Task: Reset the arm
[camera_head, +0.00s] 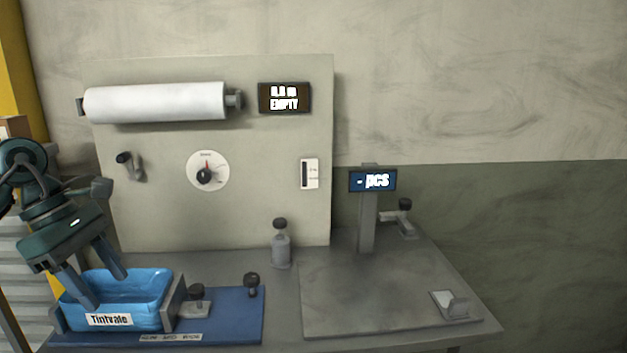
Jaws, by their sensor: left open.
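My left gripper (97,277) comes in from the left and is open. Its two fingers point down at the blue bin (150,315) labelled "Tintvale". One finger overlaps the bin's near left part and the other its far rim; I cannot tell whether they touch it. I see nothing held between the fingers. The bin sits on a blue base plate (237,310) at the front left of the bench, beside a grey upright block. My right gripper is not in view.
A "pcs" display (372,180) on a post rises behind a mostly clear grey plate (370,295).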

